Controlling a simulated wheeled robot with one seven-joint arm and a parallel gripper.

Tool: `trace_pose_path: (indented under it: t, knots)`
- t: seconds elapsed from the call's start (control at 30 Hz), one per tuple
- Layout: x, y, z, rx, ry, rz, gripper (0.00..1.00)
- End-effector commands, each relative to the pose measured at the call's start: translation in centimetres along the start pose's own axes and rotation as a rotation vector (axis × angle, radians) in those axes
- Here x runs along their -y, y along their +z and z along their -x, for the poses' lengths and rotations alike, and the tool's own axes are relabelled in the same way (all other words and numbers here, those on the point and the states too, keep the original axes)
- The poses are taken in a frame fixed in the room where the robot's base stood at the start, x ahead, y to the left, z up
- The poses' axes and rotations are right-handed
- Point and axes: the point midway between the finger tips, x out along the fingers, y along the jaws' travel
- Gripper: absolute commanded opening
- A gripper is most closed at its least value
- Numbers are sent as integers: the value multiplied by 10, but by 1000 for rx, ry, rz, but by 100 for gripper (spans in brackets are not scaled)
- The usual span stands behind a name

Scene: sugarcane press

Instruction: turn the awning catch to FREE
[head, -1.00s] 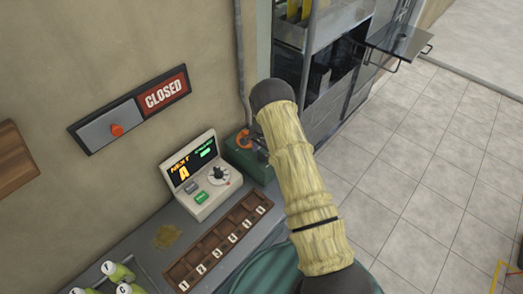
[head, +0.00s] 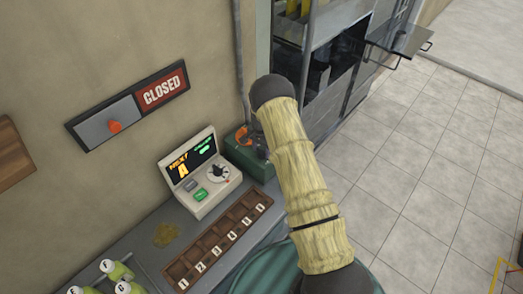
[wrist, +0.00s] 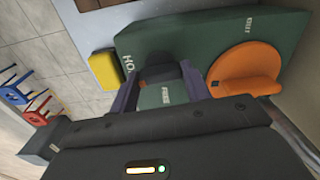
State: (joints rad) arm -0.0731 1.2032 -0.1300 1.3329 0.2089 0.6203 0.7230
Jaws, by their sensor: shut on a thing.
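The dark awning catch (wrist: 163,73) lies between these labels. My gripper (wrist: 160,88) is shut on the catch, one finger on each side. Which mark the catch points to I cannot tell. An orange round knob (wrist: 244,82) sits to the right on the same panel. In the head view my arm hides part of the box.
A yellow block (wrist: 105,70) is left of the panel. The counter holds a display unit (head: 201,172) and a numbered tray (head: 218,241). A sign reading CLOSED (head: 161,91) hangs on the wall.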

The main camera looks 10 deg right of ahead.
Motion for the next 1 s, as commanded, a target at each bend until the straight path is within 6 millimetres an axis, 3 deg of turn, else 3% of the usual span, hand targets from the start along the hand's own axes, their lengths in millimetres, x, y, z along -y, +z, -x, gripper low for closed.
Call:
trace_pose_path:
  t: [0.37, 1.0]
  knots:
    - [1, -2, -3, -4, -5, 263, 24]
    - [2, -2, -1, -7, -5, 870, 24]
